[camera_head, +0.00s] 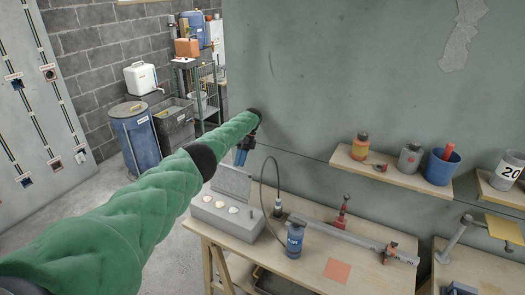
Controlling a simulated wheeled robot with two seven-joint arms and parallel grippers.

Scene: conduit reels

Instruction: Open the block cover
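The block (225,214) is a grey speckled box at the left end of the wooden workbench, with three pale round pieces along its top. Its cover (231,182) is a grey speckled panel standing raised at the block's back edge. My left arm, in a green quilted sleeve, reaches in from the left. My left gripper (240,158), with blue parts showing, points down just above the cover's top edge. I cannot tell whether it touches the cover, or whether its fingers are apart. My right gripper is out of view.
On the bench (320,265), a dark cable loops beside the block to a small fitting (278,208). A blue bottle (295,240) and a long metal bar with red clamps (345,237) are to the right. A wall shelf (390,172) holds containers. A grey wall stands behind.

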